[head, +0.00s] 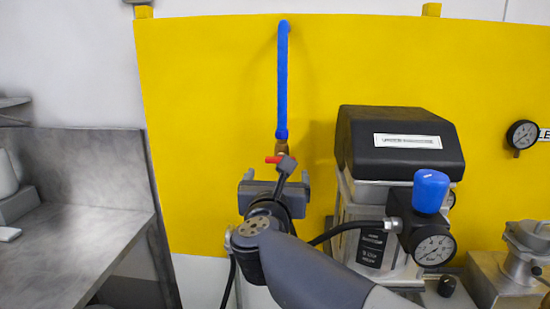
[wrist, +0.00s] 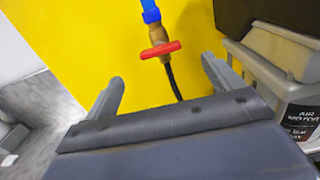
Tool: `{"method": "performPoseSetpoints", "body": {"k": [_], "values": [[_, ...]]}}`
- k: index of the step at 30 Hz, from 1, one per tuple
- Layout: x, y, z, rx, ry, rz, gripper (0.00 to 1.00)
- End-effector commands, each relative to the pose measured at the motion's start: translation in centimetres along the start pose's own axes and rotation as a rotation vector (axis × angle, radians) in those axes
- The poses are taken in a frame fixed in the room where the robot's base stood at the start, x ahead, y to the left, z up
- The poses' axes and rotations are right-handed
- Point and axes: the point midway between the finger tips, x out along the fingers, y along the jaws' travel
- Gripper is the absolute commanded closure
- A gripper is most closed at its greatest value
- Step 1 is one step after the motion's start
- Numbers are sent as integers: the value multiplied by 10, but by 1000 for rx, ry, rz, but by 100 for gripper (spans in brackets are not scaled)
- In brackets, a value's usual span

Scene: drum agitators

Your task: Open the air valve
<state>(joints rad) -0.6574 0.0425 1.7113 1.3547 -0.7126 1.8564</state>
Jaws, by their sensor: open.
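The air valve is a small brass fitting with a red handle (head: 273,159) at the lower end of a blue air pipe (head: 283,85) on the yellow panel. In the wrist view the red handle (wrist: 160,50) lies crosswise on the brass body (wrist: 156,34), with a black hose running down below it. My gripper (head: 278,178) is open and empty, just below and in front of the valve in the head view. In the wrist view its two fingers (wrist: 163,73) are spread wide, with the handle beyond and between them. My arm hides part of the hose in the head view.
An air motor unit with a black cover (head: 400,140), a blue-capped regulator (head: 431,192) and a gauge (head: 435,248) stands close to the right. A metal bench (head: 70,240) is at the left. The yellow panel (head: 210,110) left of the pipe is clear.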

Motion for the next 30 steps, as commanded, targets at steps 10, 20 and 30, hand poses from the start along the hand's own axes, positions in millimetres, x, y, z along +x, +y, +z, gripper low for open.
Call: {"method": "performPoseSetpoints", "body": {"k": [10, 20, 30], "values": [[64, -1, 1, -4, 2, -1, 13], [88, 0, 0, -3, 1, 1, 13], [88, 0, 0, -3, 0, 1, 20]]}}
